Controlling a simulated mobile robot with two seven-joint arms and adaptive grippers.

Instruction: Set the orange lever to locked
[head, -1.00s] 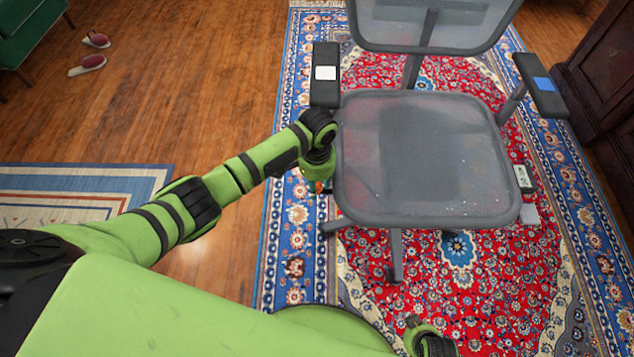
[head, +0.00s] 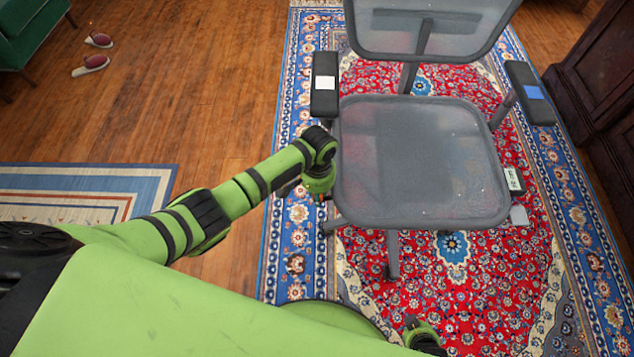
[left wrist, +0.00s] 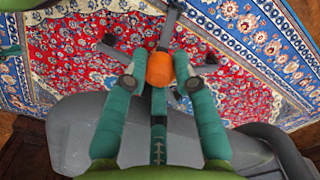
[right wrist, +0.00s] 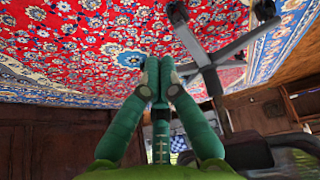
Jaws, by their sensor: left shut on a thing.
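The orange lever (left wrist: 160,69) shows as a small orange knob in the left wrist view, beneath the grey mesh chair seat (left wrist: 178,138). My left gripper (left wrist: 160,82) has its green fingers on both sides of the knob and is shut on it. In the head view my left gripper (head: 320,192) is at the left edge of the chair seat (head: 420,160), and only a speck of orange shows there. The lever's marked positions cannot be read. My right gripper (right wrist: 161,68) has its fingertips close together with nothing between them, and is low near the rug.
The chair has armrests with a white label (head: 325,83) at left and a blue label (head: 535,92) at right. It stands on a red and blue rug (head: 470,300). A dark cabinet (head: 600,70) is at right. Slippers (head: 90,65) lie on the open wooden floor at left.

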